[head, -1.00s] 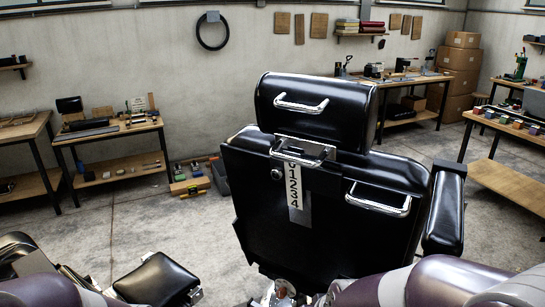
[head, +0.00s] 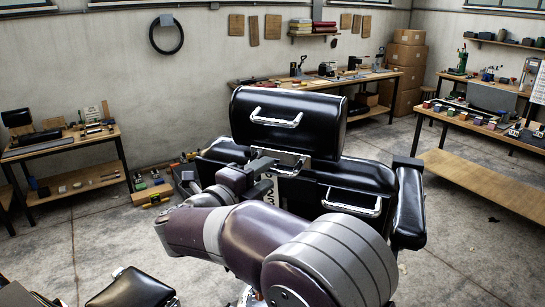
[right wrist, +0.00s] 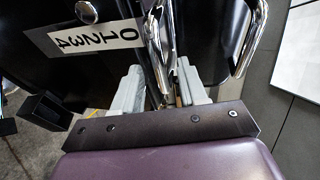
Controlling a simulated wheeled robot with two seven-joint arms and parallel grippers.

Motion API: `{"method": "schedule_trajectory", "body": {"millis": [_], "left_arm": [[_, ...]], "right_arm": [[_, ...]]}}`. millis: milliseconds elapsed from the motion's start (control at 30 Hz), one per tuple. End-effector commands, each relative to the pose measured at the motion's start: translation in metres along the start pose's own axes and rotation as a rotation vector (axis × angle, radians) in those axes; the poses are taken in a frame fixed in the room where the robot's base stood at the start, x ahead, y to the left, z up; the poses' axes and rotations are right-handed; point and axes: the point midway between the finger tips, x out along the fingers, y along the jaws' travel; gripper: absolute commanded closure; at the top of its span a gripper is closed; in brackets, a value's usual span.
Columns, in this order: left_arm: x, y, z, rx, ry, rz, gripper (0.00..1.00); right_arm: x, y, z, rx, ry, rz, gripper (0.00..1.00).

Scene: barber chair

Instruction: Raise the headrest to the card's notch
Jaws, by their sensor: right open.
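The black headrest (head: 288,120) sits above the black chair back (head: 345,180), with a chrome handle (head: 276,118) on its face. A chrome bracket handle (head: 282,162) is at its lower edge. Below that, a white number strip (head: 272,188) is partly hidden by my right arm; it also shows in the right wrist view (right wrist: 75,40), reading 0 to 4. My right gripper (head: 266,172) is at the bracket. In the wrist view its grey fingers (right wrist: 158,88) are open, apart, with chrome bars (right wrist: 160,50) between them. Contact cannot be told. My left gripper is out of view.
An armrest (head: 409,205) and a chrome side handle (head: 350,205) are right of the arm. A black padded rest (head: 133,288) is at bottom left. Workbenches stand at the left (head: 65,145) and right (head: 490,180). A white sheet (head: 537,88) at the right edge is unreadable.

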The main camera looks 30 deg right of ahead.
Motion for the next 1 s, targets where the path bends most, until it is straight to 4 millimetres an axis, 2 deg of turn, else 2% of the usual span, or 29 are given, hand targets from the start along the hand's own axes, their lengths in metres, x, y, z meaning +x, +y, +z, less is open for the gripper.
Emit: {"method": "schedule_trajectory", "body": {"millis": [33, 100, 267, 633, 767, 1000], "left_arm": [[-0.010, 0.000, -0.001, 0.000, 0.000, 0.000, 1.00], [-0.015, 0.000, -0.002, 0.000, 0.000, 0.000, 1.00], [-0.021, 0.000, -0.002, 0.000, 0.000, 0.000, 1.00], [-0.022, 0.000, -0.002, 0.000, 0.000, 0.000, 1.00], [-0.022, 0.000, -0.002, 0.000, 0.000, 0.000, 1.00], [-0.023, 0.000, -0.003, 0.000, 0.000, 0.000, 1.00]], "right_arm": [[0.011, -0.005, -0.001, -0.003, 0.004, -0.001, 0.58], [0.023, -0.004, -0.001, -0.003, 0.003, 0.000, 0.58], [0.043, -0.002, 0.000, -0.002, 0.000, -0.001, 0.58], [0.049, 0.001, 0.001, -0.002, -0.002, -0.001, 0.58], [0.049, 0.001, 0.001, -0.002, -0.002, -0.001, 1.00], [0.048, -0.005, 0.001, 0.000, -0.002, -0.002, 1.00]]}}
